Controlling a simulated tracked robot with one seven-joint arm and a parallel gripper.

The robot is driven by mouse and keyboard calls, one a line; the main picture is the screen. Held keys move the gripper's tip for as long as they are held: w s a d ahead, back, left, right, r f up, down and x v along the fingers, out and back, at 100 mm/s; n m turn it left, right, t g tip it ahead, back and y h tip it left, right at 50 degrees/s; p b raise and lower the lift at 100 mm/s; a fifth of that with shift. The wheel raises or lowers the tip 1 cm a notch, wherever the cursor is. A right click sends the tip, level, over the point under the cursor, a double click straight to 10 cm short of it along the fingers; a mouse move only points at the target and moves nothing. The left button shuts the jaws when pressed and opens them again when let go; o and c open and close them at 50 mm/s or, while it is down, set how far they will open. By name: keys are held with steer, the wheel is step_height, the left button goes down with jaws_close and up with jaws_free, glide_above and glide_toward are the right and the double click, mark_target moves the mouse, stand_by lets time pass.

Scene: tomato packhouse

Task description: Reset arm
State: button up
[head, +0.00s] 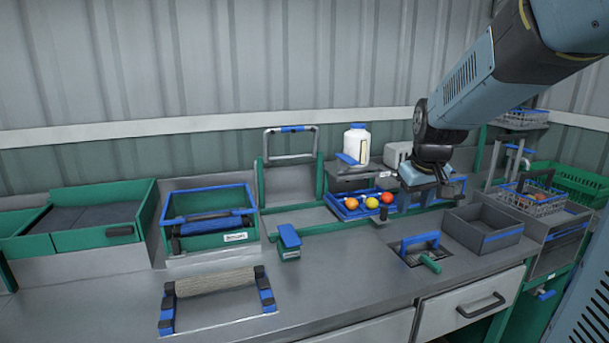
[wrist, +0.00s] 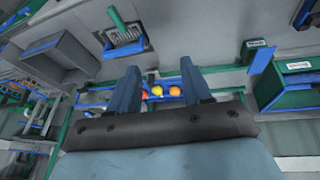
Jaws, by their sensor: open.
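My gripper (head: 416,200) hangs over the back of the bench at the right of the head view, pointing down. In the wrist view its two fingers (wrist: 159,72) stand apart with nothing held between them. Behind and below it, a blue tray (head: 338,208) holds an orange tomato (head: 351,203), a yellow tomato (head: 372,203) and a red tomato (head: 387,197). The tomatoes also show between the fingers in the wrist view, the yellow one (wrist: 157,89) in the middle. The gripper hides part of the tray area.
A green-and-blue crate (head: 208,243), a small green box (head: 289,243) and a roller frame (head: 216,283) stand left. The bench's front middle is clear.

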steer(key=s+r+m, duration=0.1)
steer(key=s, duration=0.9)
steer(key=s+a+r+m+t, duration=0.1)
steer(key=s+r, duration=0.1)
steer(key=s, duration=0.8)
steer(key=shift+a+r, duration=0.2)
steer(key=shift+r, duration=0.1)
steer(key=shift+s, duration=0.1)
stand_by(0.5)
